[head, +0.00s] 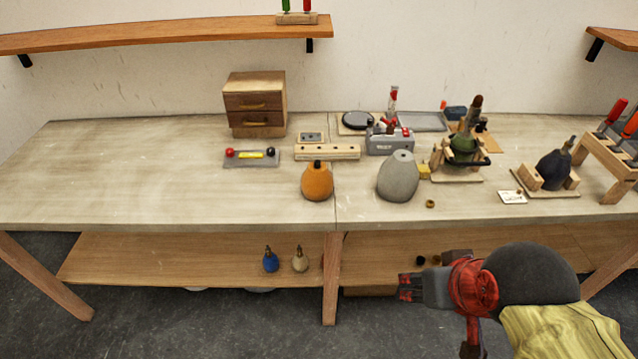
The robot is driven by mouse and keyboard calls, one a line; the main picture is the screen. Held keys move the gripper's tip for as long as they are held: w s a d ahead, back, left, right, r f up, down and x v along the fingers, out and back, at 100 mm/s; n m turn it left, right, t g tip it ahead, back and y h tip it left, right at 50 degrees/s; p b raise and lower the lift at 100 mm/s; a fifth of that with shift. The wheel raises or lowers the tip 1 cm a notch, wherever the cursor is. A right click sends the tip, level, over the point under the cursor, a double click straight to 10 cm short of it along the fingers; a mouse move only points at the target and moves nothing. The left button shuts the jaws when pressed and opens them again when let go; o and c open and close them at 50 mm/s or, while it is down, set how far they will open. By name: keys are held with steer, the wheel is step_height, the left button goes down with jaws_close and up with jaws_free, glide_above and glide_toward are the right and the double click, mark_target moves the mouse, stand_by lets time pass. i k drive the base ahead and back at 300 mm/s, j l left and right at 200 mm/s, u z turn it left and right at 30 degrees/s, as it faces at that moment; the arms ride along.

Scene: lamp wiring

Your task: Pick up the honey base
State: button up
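The honey base (317,184) is a rounded amber-orange lamp base with a short dark neck. It stands upright near the front edge of the workbench, left of the grey base (398,177), with a gap between them. My gripper (406,288) is at the lower right, in front of the bench and below its top in the picture. It points left and is well apart from the honey base. Its fingers are small and seen from the side, so I cannot tell whether they are open.
A wooden block with holes (327,152) lies behind the honey base. A test board (251,158) and drawer box (255,103) are left of it. Clamped dark bases stand at the right. Blue (271,261) and cream (300,260) bases are on the lower shelf. The bench's left is clear.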

mark_target(316, 185)
steer(key=i+l, duration=0.2)
steer(key=l, duration=0.2)
steer(key=i+l+u, duration=0.1)
steer(key=i+l, duration=0.35)
steer(key=l, duration=0.3)
